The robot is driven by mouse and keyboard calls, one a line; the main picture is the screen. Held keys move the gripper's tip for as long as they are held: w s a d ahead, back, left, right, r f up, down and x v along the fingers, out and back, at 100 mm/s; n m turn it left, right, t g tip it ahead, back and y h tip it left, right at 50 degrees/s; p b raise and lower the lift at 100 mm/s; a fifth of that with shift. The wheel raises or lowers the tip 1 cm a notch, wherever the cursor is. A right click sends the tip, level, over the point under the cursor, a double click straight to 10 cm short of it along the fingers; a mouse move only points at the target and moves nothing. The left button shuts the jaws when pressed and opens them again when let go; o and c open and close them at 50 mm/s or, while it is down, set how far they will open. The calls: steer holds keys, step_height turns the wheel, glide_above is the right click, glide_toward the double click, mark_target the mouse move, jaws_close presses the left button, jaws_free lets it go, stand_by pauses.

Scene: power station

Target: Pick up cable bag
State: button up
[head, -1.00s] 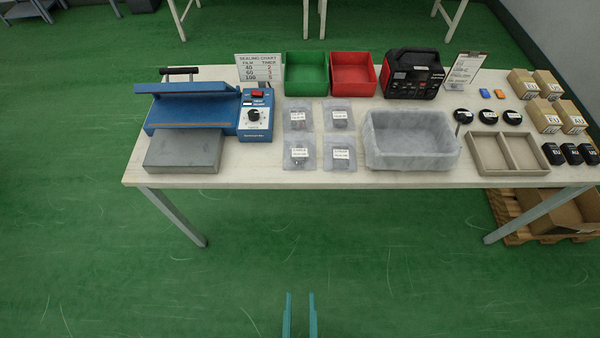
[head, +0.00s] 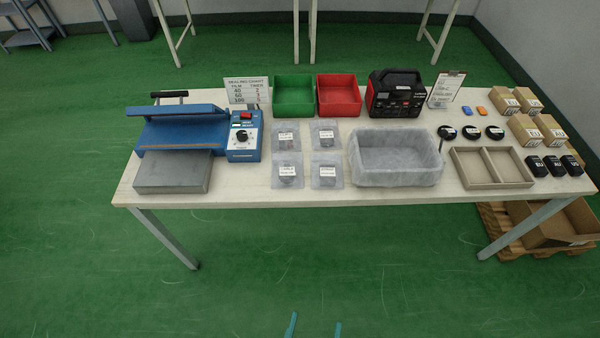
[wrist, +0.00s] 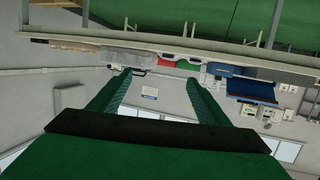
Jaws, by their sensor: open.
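Several clear bags with white labels lie flat in a two-by-two group on the table, between the blue sealer and the lined grey bin. In the head view they are the back left bag (head: 286,138), the back right bag (head: 325,134), the front left bag (head: 288,171) and the front right bag (head: 327,170). Their label text is too small to read surely, so I cannot tell which is the cable bag. My gripper (head: 315,326) is open and empty at the bottom edge of the head view, well in front of the table. Its fingers also show in the wrist view (wrist: 158,95).
The white table (head: 270,199) holds a blue sealer (head: 185,132), a green bin (head: 293,96), a red bin (head: 338,95), a lined grey bin (head: 397,173) and a divided tray (head: 491,182). Small boxes crowd the right end. The floor before the table is clear.

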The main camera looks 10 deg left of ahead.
steer(key=w+a+f+n+y, duration=0.1)
steer(key=w+f, duration=0.1)
steer(key=w, duration=0.3)
steer(key=w+a+f, duration=0.2)
steer(key=w, duration=0.3)
steer(key=n+g+y, duration=0.2)
steer(key=y, duration=0.1)
glide_toward(287, 174)
steer(key=shift+h, duration=0.3)
steer(key=x, duration=1)
steer(key=shift+a, duration=0.15)
steer(key=shift+r, duration=0.1)
steer(key=c, duration=1.2)
